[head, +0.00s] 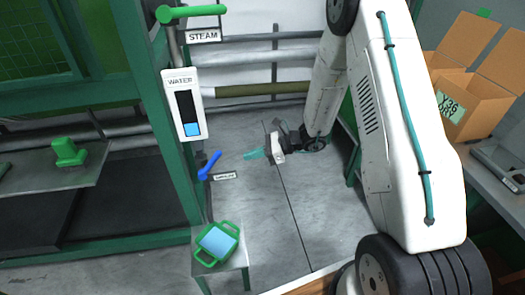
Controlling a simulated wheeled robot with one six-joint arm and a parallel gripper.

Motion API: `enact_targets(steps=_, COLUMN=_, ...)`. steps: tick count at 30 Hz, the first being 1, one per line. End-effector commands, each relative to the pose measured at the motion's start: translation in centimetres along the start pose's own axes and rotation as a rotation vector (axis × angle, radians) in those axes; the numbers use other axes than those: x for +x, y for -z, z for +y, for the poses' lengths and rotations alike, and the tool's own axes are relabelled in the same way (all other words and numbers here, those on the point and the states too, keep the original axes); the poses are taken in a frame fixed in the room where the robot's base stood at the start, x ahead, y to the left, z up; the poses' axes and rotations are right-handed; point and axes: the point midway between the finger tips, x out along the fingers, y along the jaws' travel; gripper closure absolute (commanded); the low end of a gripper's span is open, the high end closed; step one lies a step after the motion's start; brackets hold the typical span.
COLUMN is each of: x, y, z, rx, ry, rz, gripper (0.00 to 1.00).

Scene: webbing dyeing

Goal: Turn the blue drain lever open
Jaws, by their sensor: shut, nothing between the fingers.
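The blue drain lever (209,165) sits low on the green machine's corner post, tilted up to the right. A small white label (223,176) beside it is too small to read clearly. The pipe behind the lever is partly hidden.
A green valve handle (190,13) with a STEAM sign (203,36) is above. A WATER gauge (185,105) hangs on the post. A green-handled blue-filled container (216,244) stands on a small stand below. Open cardboard boxes (472,85) are at right. Floor around my gripper is clear.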

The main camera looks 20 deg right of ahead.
Motion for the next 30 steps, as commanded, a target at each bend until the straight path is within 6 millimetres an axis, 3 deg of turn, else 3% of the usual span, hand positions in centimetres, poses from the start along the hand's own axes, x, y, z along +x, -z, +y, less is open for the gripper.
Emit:
enact_targets(steps=4, x=3.2, y=0.0, z=0.1, rx=0.000, ry=-0.004, rz=0.001, gripper=1.00)
enact_targets(steps=12, x=5.6, y=-2.4, z=0.0, rx=-0.001, ry=0.000, rz=0.001, gripper=1.00)
enact_targets(steps=30, x=5.3, y=-2.9, z=-0.4, rx=-0.001, ry=0.013, rz=0.014, gripper=1.00)
